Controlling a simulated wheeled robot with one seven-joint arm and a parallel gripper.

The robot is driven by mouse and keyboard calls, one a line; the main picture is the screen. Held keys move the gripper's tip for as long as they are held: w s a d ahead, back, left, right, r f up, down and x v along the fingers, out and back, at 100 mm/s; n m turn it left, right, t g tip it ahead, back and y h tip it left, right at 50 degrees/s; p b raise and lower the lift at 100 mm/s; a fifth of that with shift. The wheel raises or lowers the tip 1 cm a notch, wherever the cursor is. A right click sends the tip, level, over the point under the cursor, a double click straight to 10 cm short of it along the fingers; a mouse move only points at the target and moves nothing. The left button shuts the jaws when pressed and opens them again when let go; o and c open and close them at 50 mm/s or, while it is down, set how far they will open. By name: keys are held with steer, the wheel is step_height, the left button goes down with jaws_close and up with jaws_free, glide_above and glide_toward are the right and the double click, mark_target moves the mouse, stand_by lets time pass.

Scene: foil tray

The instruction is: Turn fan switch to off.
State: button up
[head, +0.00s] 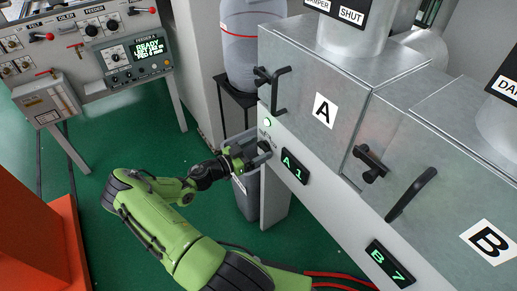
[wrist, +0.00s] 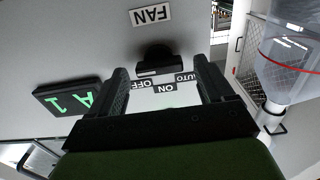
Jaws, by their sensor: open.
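The fan switch is a black knob (wrist: 158,57) below a FAN label (wrist: 150,14) in the wrist view, which shows the panel upside down. A plate (wrist: 160,96) with OFF, ON and AUTO marks lies beside the knob. My gripper (wrist: 160,66) is open, with one finger on either side of the knob in the picture. Whether a finger touches it, I cannot tell. The knob's pointer direction is not clear. In the head view my gripper (head: 256,151) is at the panel's left end, and the switch (head: 265,146) is partly hidden by it.
The A 1 display (head: 291,165) sits just right of my gripper. A small green light (head: 268,122) and a black handle (head: 277,90) on the metal box marked A are above. A grey bin (head: 247,190) stands below. A control console (head: 90,50) stands at the back left.

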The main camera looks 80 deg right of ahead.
steer(key=shift+s+d, duration=0.25)
steer(key=shift+c, duration=0.2)
steer(key=c, duration=1)
steer(key=n+b, duration=0.1)
steer(key=n, duration=0.3)
steer(key=shift+w+n, duration=0.15)
steer(key=shift+n, duration=0.15)
steer(key=shift+d+n, duration=0.15)
steer(key=shift+n, duration=1.95)
